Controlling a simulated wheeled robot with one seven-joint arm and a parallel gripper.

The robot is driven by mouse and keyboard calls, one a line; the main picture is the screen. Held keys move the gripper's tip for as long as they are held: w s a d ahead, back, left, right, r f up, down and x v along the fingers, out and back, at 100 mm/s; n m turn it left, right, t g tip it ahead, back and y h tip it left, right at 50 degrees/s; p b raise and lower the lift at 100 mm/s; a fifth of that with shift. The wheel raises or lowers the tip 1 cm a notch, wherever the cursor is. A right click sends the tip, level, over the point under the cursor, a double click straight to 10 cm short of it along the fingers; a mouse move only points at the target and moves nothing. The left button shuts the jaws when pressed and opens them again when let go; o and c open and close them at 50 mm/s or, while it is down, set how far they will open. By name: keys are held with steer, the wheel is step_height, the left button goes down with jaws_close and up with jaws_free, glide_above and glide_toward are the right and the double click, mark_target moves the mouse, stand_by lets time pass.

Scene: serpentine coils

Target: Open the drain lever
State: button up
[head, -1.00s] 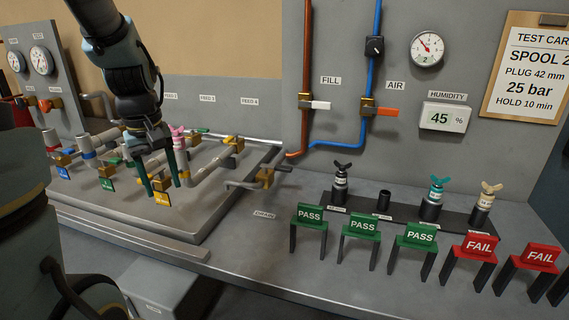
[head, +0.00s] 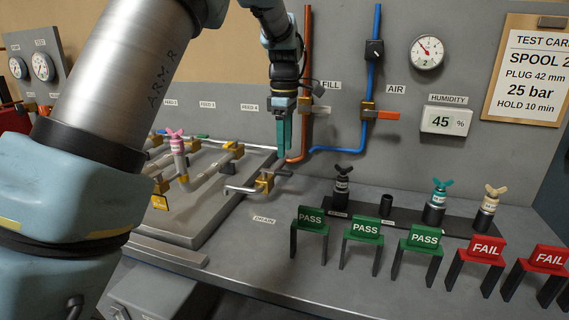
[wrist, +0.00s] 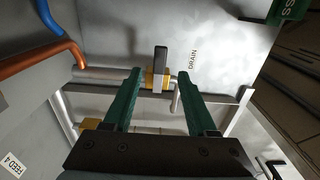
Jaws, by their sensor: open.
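The drain valve is a brass body (head: 265,183) on a grey pipe at the right edge of the raised test bed. It also shows in the wrist view (wrist: 156,80), with a dark grey lever (wrist: 161,57) standing out from it. The lever is too small to make out clearly in the head view. A DRAIN label (head: 264,220) lies on the bench in front. My gripper (head: 284,152) points down with green fingers, above and beyond the valve in the head view. In the wrist view its fingers (wrist: 159,74) are open, with the valve and lever between them in the picture, apparently untouched.
Close by are the copper fill pipe (head: 306,120) and blue air pipe (head: 373,80) on the wall. A pink plug (head: 176,144) stands on the pipework at left. PASS stands (head: 310,219) and a dark plug rack (head: 372,214) occupy the bench at right.

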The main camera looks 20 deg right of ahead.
mark_target(284, 171)
step_height(284, 171, down, 6)
steer(key=shift+f+p, duration=0.1)
steer(key=shift+p, duration=0.4)
jaws_close()
stand_by(1.2)
